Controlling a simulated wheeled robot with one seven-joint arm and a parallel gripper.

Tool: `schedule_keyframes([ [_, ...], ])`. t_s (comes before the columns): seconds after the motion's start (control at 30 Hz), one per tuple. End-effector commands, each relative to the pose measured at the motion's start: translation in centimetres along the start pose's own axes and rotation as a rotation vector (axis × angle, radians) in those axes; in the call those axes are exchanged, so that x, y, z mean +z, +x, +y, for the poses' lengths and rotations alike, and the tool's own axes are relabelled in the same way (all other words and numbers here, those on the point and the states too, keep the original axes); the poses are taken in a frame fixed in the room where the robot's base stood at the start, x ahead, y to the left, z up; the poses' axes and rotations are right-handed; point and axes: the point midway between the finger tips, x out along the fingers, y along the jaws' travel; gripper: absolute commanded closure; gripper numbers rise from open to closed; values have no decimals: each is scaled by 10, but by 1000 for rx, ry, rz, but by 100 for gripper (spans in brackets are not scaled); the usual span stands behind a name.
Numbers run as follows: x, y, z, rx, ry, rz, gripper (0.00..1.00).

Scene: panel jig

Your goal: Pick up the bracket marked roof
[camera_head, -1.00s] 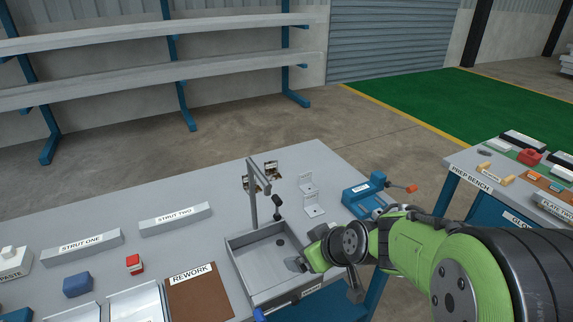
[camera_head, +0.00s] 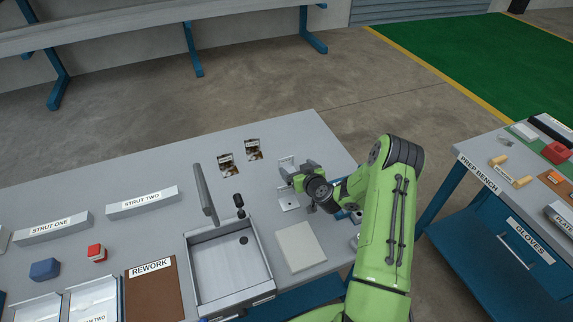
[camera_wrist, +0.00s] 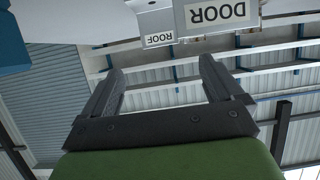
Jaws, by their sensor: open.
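The bracket marked ROOF (camera_wrist: 157,28) is at the top of the wrist view, its label upside down. A second bracket marked DOOR (camera_wrist: 221,14) is to its right and looks larger. My gripper (camera_wrist: 160,80) is open, and nothing is between its two dark fingers. In the head view, my gripper (camera_head: 289,177) is by two pale L-shaped brackets, one at the back (camera_head: 285,162) and one in front (camera_head: 288,203). The arm partly covers them. Their labels are too small to read there, so I cannot tell which is the roof one.
A grey sink (camera_head: 228,268) with a tap and a pale square plate (camera_head: 300,247) are nearer on the bench. Two dark-patterned brackets (camera_head: 228,166) (camera_head: 253,150) stand left of my gripper.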

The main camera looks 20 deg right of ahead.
Motion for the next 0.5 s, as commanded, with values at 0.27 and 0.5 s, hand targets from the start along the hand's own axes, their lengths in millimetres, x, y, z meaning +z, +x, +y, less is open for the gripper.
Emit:
schedule_keyframes([
  [0.27, 1, 41, -1, -1, 1, 0, 6],
  [0.5, 4, 79, -2, 0, 0, 0, 6],
])
